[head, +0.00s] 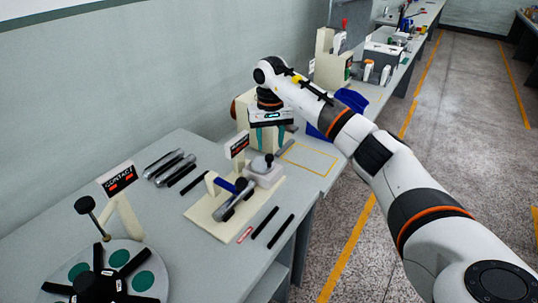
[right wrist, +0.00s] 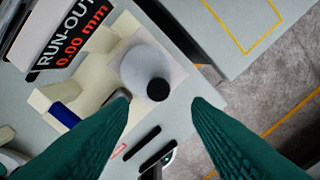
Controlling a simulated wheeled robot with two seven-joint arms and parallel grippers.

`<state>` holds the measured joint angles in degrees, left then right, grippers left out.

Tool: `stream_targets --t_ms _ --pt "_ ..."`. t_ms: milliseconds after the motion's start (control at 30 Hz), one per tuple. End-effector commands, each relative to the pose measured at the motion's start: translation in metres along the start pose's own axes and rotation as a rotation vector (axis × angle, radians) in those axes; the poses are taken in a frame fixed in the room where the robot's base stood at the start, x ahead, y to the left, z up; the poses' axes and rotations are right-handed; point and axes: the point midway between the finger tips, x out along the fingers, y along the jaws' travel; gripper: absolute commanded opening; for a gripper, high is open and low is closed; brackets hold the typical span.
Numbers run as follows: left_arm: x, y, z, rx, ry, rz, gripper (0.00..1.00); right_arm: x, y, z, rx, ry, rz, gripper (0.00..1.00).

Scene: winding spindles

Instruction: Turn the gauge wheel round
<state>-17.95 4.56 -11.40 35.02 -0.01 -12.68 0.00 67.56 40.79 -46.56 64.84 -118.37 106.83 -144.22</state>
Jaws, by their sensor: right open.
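The gauge wheel is a round grey disc with a black knob, on a pale square block. It shows in the head view (head: 257,165), at the right end of the cream fixture (head: 205,211), and in the right wrist view (right wrist: 138,62). Its black knob (right wrist: 158,89) shows between my fingers in that view. My right gripper (head: 270,141) is open and empty, fingers pointing down, above and behind the wheel in the head view. Its teal fingertips (right wrist: 160,100) are apart and appear clear of the knob. My left gripper is not in view.
A sign (right wrist: 70,38) reading "RUN-OUT 0.00 mm" stands by the wheel. A dark cylinder and blue part (right wrist: 62,115) lie on the fixture. Black bars (head: 281,230) lie in front. A round plate (head: 60,261) with green discs is at lower left. A yellow-outlined area (head: 310,170) is clear.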

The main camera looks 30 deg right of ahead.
Motion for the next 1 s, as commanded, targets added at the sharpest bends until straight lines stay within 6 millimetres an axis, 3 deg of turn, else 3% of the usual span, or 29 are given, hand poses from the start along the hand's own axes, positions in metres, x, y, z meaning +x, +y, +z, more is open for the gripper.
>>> stream_targets --t_ms 167,300,433,733,767,1000 --pt "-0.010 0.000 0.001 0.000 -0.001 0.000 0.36 0.034 0.001 -0.001 0.000 0.004 0.000 0.45" --pt "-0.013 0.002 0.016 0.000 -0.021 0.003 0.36 0.053 0.001 -0.001 0.000 0.003 0.001 0.45" --pt "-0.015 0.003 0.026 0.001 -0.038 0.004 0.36 0.063 0.001 0.000 -0.001 0.000 0.001 0.45" --pt "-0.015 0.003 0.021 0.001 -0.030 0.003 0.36 0.066 0.001 0.000 0.000 -0.001 0.001 0.45" --pt "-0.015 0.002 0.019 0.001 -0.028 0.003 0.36 0.066 0.001 0.000 0.000 -0.001 0.001 0.43" --pt "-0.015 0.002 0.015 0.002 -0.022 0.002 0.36 0.065 0.001 0.000 0.000 -0.001 0.001 0.04"
